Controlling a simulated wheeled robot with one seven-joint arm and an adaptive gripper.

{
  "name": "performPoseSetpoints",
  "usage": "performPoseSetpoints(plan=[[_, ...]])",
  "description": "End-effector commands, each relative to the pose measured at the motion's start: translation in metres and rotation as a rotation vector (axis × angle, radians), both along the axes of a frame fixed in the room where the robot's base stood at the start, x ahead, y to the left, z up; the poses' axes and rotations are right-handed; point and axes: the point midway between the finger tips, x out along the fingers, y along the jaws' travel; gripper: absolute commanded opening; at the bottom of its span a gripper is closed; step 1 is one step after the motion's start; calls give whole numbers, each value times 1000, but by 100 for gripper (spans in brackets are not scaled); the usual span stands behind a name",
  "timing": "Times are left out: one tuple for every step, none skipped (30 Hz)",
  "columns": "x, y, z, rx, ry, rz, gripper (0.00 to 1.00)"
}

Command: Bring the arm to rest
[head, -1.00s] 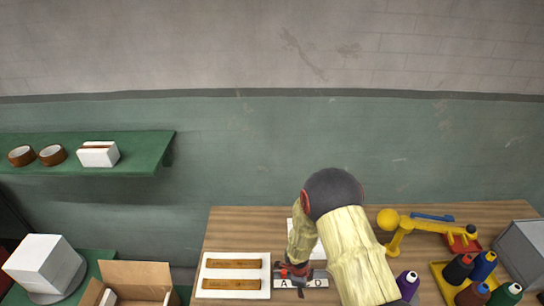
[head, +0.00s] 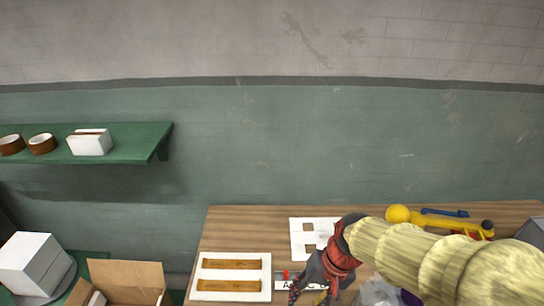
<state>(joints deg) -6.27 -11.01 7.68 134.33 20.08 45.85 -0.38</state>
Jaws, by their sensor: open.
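My arm (head: 430,260), in a pale yellow sleeve, reaches in from the right edge in the head view. It ends in a red cuff and my dark gripper (head: 311,294) at the bottom middle. The gripper points down over the wooden table (head: 230,222), with its fingers apart and nothing seen between them. It is in front of a lettered strip (head: 283,283) and partly covers it. Whether the fingertips touch anything cannot be told.
A white board with two brown bars (head: 232,256) lies left of the gripper. A white sheet with square cut-outs (head: 300,236) lies behind it. An open cardboard box (head: 127,275) and a green shelf (head: 140,143) are at left.

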Motion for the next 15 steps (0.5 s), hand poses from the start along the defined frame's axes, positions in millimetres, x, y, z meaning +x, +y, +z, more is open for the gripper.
performPoseSetpoints(plan=[[-12, -15, -2, -41, -30, 34, 42], [-19, -24, 0, -66, -44, 53, 42], [-27, -35, 2, -101, -66, 75, 42], [-33, -44, 4, -126, -81, 90, 42], [-39, -52, 5, -151, -100, 103, 42], [-45, -62, 7, -181, -129, 116, 42], [-50, -69, 8, -203, -150, 124, 42], [-53, -76, 10, -225, -175, 128, 42], [-57, -83, 12, -247, -212, 129, 42], [-59, -88, 14, -260, -241, 128, 42], [-61, -92, 16, -271, -268, 124, 42], [-64, -95, 19, -277, -303, 114, 42], [-66, -96, 21, -278, -328, 106, 42], [-67, -97, 23, -279, -352, 97, 42], [-69, -98, 27, -280, -381, 87, 42]])
